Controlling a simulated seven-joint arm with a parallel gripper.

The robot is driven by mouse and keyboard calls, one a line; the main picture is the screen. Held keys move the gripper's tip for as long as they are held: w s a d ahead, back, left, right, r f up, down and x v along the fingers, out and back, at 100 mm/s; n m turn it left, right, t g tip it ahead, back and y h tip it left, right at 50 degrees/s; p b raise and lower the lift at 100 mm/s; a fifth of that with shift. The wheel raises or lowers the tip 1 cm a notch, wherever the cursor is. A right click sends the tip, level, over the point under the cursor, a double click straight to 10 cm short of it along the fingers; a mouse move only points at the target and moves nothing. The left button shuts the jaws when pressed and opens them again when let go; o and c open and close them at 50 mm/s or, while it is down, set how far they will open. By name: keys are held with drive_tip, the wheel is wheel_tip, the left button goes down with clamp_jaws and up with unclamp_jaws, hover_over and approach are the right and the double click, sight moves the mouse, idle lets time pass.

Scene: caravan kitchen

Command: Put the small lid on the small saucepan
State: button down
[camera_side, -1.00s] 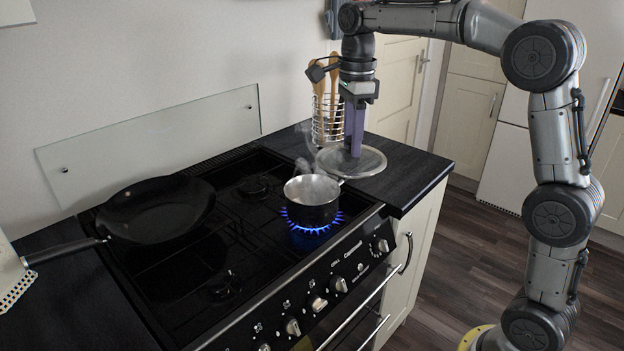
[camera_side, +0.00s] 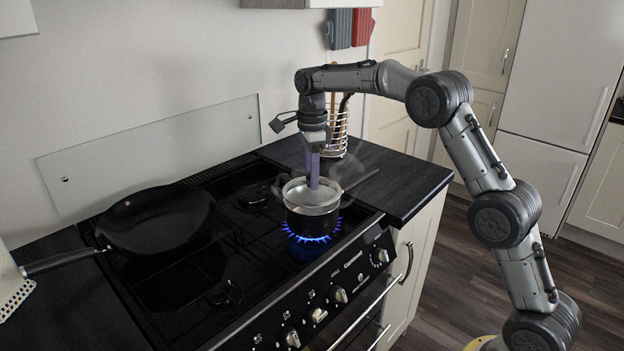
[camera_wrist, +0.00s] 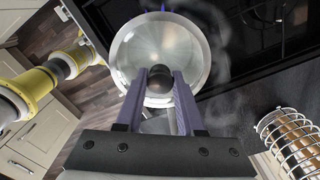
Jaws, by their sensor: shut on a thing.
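The small saucepan (camera_side: 311,221) stands on the lit front right burner, its handle pointing right toward the worktop. The small lid (camera_side: 301,196), round and see-through with a pale rim, is over the saucepan's mouth. It looks level and at about rim height; I cannot tell whether it rests on the rim. In the wrist view the lid (camera_wrist: 150,45) fills the top middle and hides most of the saucepan. My gripper (camera_side: 314,183) points straight down above the lid. Its purple fingers (camera_wrist: 160,82) are shut on the lid's black knob (camera_wrist: 157,72).
A black frying pan (camera_side: 157,218) stands on the left of the hob (camera_side: 180,295). A wire utensil holder (camera_side: 337,128) is at the back of the dark worktop (camera_side: 405,185), which is otherwise clear. Blue flames burn under the saucepan and steam rises nearby.

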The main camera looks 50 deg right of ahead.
drive_tip(key=shift+f, duration=0.6)
drive_tip(key=shift+f, duration=0.35)
drive_tip(key=c, duration=0.5)
unclamp_jaws()
